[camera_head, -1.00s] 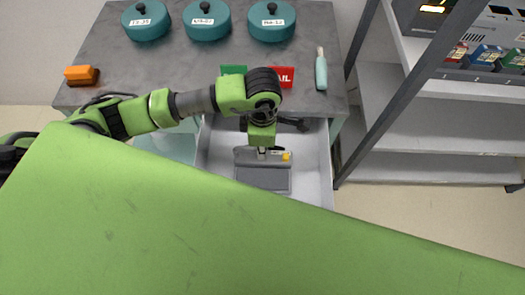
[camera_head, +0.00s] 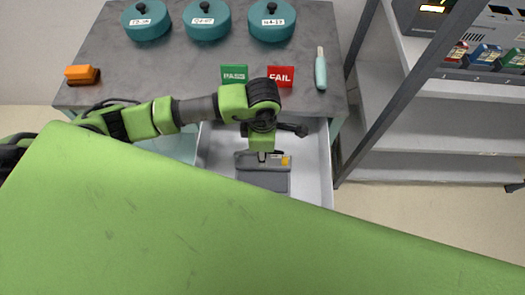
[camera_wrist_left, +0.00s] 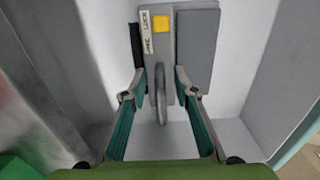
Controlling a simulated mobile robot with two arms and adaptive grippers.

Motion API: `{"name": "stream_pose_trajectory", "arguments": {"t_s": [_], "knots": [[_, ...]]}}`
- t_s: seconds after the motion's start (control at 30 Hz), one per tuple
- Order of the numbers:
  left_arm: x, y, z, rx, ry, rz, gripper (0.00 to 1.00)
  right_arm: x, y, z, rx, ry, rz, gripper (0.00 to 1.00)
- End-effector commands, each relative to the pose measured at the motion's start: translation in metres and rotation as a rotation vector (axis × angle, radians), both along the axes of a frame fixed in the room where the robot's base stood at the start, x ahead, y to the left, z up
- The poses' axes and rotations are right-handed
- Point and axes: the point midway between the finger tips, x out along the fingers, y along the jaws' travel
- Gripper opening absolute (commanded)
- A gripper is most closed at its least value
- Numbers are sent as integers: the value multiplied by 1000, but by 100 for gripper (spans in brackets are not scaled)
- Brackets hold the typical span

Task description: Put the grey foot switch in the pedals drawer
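The grey foot switch (camera_head: 262,180), with a yellow button and a lock label, is inside the open, pale drawer (camera_head: 317,172) under the grey worktop. It also shows in the left wrist view (camera_wrist_left: 196,40), apparently lying on the drawer floor. My left gripper (camera_head: 262,156) points down into the drawer over the switch's labelled edge. In the wrist view its two fingers (camera_wrist_left: 158,90) are apart, with a thin grey loop-like part of the switch standing between them; neither finger clearly touches it. My right gripper is not in view.
A green PASS sign (camera_head: 234,74) and red FAIL sign (camera_head: 281,76) stand at the worktop's front edge. Three teal lidded pots (camera_head: 208,22), an orange block (camera_head: 81,74) and a teal-handled tool (camera_head: 321,70) are on the worktop. A metal shelf rack (camera_head: 430,125) stands at right.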

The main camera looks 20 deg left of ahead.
Motion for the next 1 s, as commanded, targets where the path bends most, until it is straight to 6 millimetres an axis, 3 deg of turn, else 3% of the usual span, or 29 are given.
{"name": "stream_pose_trajectory", "arguments": {"t_s": [0.17,0.6,0.8,1.0], "knots": [[2,0,20,-2,-6,0,27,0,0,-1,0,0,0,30],[1,0,107,-1,-4,-1,27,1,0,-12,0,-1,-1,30],[1,0,121,-1,-1,0,27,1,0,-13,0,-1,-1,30],[0,0,122,0,0,0,27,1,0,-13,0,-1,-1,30]]}}
